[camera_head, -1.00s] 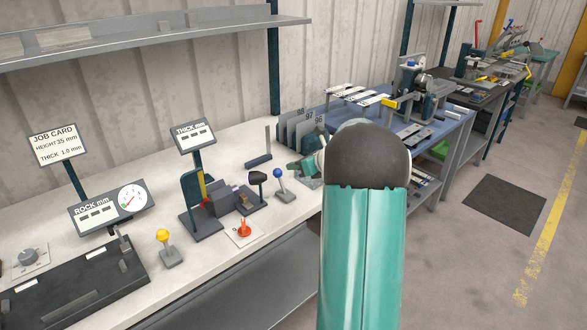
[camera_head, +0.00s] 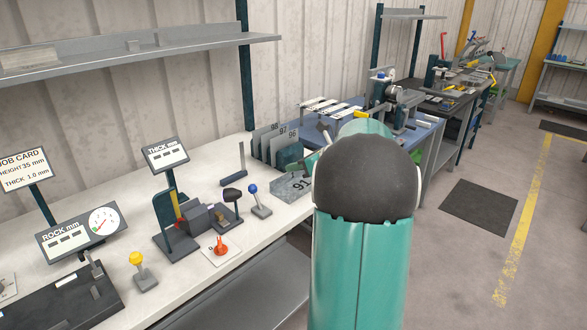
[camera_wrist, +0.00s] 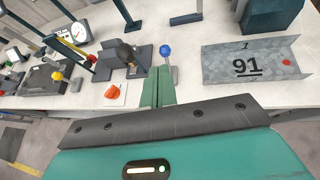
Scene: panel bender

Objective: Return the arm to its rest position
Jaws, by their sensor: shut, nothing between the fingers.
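My gripper (camera_wrist: 158,88) shows in the wrist view as two green fingers pressed together, with nothing between them. It is above the bench, and its fingertips appear just left of the blue-knobbed lever (camera_wrist: 166,52). I cannot tell the height of the gap. In the head view my arm's dark rounded joint and green link fill the lower middle, and they hide most of the gripper. The grey channel piece marked 91 (camera_wrist: 250,64) lies on the bench to the right of the fingers; it also shows in the head view (camera_head: 291,187), left of my arm.
The white bench (camera_head: 205,275) carries a yellow-knobbed lever (camera_head: 141,268), a red knob (camera_head: 220,245), a thickness gauge (camera_head: 165,155) and numbered upright plates (camera_head: 271,146). A shelf (camera_head: 130,52) hangs above. Floor with a dark mat (camera_head: 478,208) is open at the right.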

